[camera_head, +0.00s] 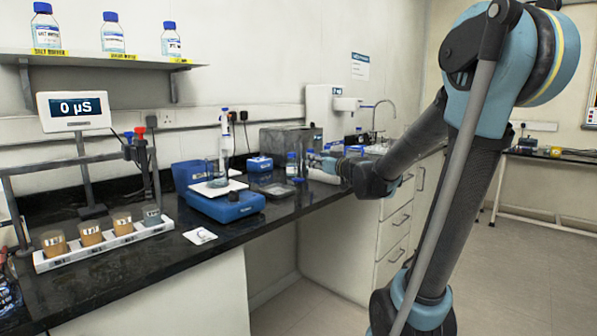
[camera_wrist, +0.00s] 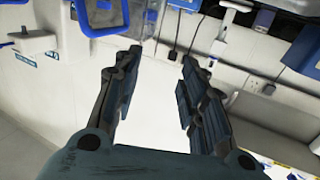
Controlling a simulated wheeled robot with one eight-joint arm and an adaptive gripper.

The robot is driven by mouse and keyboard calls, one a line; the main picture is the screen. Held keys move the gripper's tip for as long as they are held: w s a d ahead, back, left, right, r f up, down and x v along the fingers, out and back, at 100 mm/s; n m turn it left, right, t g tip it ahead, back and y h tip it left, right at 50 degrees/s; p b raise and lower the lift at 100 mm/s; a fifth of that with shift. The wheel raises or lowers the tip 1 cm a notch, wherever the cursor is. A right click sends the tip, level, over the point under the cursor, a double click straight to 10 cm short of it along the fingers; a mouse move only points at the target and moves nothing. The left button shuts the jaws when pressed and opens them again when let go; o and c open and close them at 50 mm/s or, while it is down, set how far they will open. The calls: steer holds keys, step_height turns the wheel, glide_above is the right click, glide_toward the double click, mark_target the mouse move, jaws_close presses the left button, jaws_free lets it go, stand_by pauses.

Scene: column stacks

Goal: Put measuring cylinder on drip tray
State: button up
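My gripper (camera_head: 318,163) is at the end of the arm, over the bench's right part in the head view. In the wrist view my gripper (camera_wrist: 158,75) has its two fingers apart with nothing between them.
A blue-capped bottle (camera_head: 292,166) stands close left of my gripper. A white rack (camera_head: 105,243) with several labelled cups is at the left. A grey box (camera_head: 285,139) stands behind. The bench's front edge (camera_head: 215,245) is mostly clear.

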mark_target(300, 151)
steer(key=shift+m+t+h, duration=0.3)
steer(key=shift+t, duration=0.1)
steer(key=x, duration=0.8)
steer(key=d+x, duration=0.1)
steer(key=x, duration=0.4)
steer(key=shift+w+r, duration=0.2)
steer(key=shift+w, duration=0.2)
steer(key=shift+x, duration=2.95)
steer(key=shift+s+f, duration=0.1)
jaws_close()
